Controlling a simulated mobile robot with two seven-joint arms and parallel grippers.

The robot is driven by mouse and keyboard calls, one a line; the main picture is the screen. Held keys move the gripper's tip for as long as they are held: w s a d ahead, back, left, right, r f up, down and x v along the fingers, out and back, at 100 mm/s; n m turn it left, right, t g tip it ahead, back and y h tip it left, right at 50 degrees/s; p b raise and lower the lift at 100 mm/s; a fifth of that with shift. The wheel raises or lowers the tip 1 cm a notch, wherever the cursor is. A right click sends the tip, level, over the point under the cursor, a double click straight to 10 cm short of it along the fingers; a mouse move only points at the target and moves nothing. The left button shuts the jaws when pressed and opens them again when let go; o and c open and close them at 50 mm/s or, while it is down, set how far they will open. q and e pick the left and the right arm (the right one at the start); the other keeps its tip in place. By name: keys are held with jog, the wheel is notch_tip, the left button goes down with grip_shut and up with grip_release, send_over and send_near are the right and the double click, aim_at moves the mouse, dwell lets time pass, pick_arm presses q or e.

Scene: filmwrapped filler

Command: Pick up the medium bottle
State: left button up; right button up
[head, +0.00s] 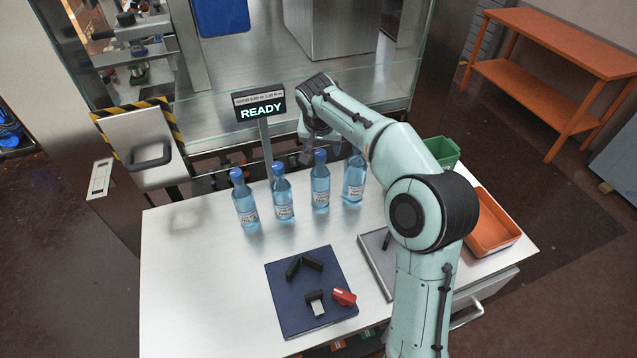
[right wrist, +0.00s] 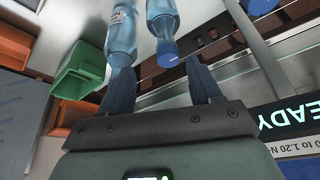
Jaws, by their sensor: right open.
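Several clear blue bottles with blue caps and white labels stand upright in a row on the white table: the leftmost bottle (head: 244,200), a second bottle (head: 282,195), a third bottle (head: 320,184) and the rightmost bottle (head: 354,178). They look alike in size, and I cannot tell which is the medium one. My right gripper (head: 308,152) is behind and above the row, near the third bottle's cap, partly hidden by its arm. In the right wrist view it (right wrist: 160,82) is open and empty. One bottle (right wrist: 162,15) shows beyond the gap between the fingers; another bottle (right wrist: 121,38) is beyond the left finger.
A READY sign (head: 262,111) on a post stands behind the bottles, before a glass-sided machine. A dark blue mat (head: 290,318) with black blocks and a red piece lies in front. A green bin (head: 443,151) and an orange tray (head: 492,240) are at right. The table's left is clear.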

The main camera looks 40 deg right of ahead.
aim_at(320, 153)
jog(key=x, duration=0.3)
jog(key=shift+w+f, duration=0.15)
jog(key=shift+w, duration=0.1)
jog(key=shift+w+d+f, duration=0.1)
jog(key=shift+w+f, duration=0.2)
jog(key=shift+f, duration=0.25)
jog(key=x, duration=0.4)
jog(key=shift+w+p, duration=0.35)
pick_arm(q)
jog(key=shift+w+r, duration=0.5)
jog(key=shift+w, duration=0.2)
pick_arm(e)
jog(key=shift+s, duration=0.15)
jog(key=shift+c, duration=1.2)
grip_shut()
